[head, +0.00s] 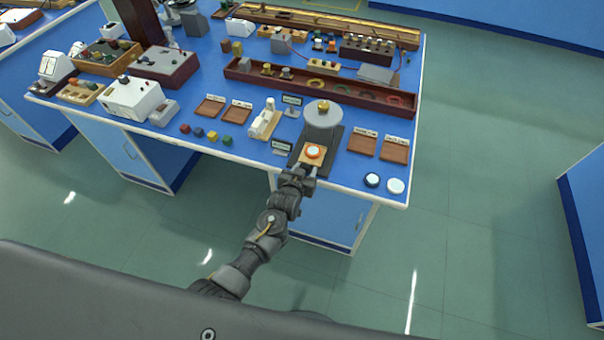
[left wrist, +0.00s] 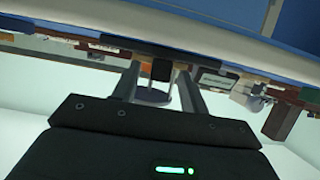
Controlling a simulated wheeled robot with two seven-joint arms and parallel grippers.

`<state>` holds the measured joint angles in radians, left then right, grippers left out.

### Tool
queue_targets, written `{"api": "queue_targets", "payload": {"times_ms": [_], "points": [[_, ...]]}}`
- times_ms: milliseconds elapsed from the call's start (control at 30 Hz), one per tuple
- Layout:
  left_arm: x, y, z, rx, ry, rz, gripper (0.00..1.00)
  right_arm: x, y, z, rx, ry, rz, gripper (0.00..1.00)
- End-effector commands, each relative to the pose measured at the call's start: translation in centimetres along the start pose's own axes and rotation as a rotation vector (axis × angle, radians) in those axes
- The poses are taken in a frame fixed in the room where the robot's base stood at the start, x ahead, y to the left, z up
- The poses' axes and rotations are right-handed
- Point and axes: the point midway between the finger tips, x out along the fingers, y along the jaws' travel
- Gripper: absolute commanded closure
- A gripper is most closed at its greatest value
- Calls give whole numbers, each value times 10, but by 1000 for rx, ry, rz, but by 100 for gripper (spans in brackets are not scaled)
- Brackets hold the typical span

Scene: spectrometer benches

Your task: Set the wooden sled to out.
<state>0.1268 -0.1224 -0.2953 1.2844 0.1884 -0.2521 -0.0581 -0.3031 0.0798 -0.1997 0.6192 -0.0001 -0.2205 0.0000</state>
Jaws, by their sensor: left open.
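The wooden sled (head: 304,160) looks like a small light-wood plate with an orange ring and white disc on top. It lies at the front of a dark base (head: 330,150), before a grey round drum (head: 323,118), near the bench's front edge. My left gripper (head: 305,170) is just in front of the sled at the bench edge, its fingers pointing toward it. In the left wrist view the gripper (left wrist: 158,82) is open, fingers apart, with a dark block showing between or beyond them. I cannot tell whether the fingers touch the sled. My right gripper is not in view.
Two wooden trays (head: 362,144) stand right of the dark base. A black-rimmed disc (head: 372,180) and a white disc (head: 396,186) lie at the front right corner. A small display (head: 282,147) and a white-and-wood instrument (head: 264,122) stand to the left.

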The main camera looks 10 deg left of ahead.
Motion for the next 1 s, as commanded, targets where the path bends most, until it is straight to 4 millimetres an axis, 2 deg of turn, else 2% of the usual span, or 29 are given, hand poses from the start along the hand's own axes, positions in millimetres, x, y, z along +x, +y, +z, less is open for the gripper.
{"api": "queue_targets", "payload": {"times_ms": [167, 400, 600, 800, 1000], "points": [[-19, 0, 2, 0, -1, 0, 56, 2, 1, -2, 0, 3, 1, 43], [-64, -1, 3, -1, 0, -1, 56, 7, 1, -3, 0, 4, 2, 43], [-94, 0, 2, 0, -1, -1, 56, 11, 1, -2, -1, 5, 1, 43], [-107, -1, 1, 0, -2, -1, 56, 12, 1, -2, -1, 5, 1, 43], [-107, -1, 1, 0, -2, -1, 56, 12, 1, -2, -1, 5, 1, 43]]}}
